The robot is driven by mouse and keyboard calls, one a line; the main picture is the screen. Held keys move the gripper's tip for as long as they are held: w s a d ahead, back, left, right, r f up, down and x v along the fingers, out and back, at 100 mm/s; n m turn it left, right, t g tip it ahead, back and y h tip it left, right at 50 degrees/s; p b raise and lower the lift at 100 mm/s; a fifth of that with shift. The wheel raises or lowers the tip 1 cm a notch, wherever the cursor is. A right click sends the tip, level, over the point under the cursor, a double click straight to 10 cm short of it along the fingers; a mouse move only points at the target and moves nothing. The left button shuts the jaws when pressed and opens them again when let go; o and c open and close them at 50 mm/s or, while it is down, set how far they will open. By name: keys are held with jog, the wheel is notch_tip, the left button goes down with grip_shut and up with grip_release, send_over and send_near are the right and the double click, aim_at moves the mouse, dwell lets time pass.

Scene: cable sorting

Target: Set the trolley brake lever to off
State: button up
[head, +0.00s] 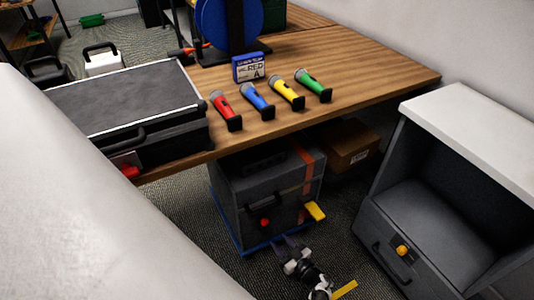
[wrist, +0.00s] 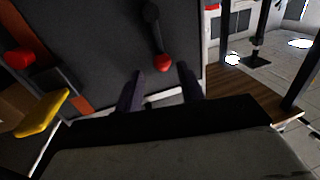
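The trolley looks to be the dark grey case (head: 262,190) with an orange stripe, on a blue base (head: 228,228) under the table. A black lever (wrist: 152,25) with a red ball knob (wrist: 162,62) is on its grey face in the wrist view. The red knob also shows in the head view (head: 265,222). My gripper (wrist: 160,77) is open and empty, its two dark fingers apart, with the knob showing between or just beyond the fingertips. I cannot tell whether they touch it. In the head view my gripper (head: 287,244) is low by the case front. I see no on or off markings.
A yellow tab (wrist: 42,115) and another red knob (wrist: 20,57) are at the wrist view's left. A grey cabinet (head: 437,200) with a white top stands right. Above, the wooden table (head: 370,65) bears several coloured flashlight-like items and a black case (head: 125,95).

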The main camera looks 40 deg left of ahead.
aim_at(264, 227)
jog(key=w+a+b, duration=0.1)
jog(key=a+b, duration=0.2)
jog(key=a, duration=0.5)
jog(key=shift+w+a, duration=0.3)
jog(key=shift+w, duration=0.1)
grip_shut()
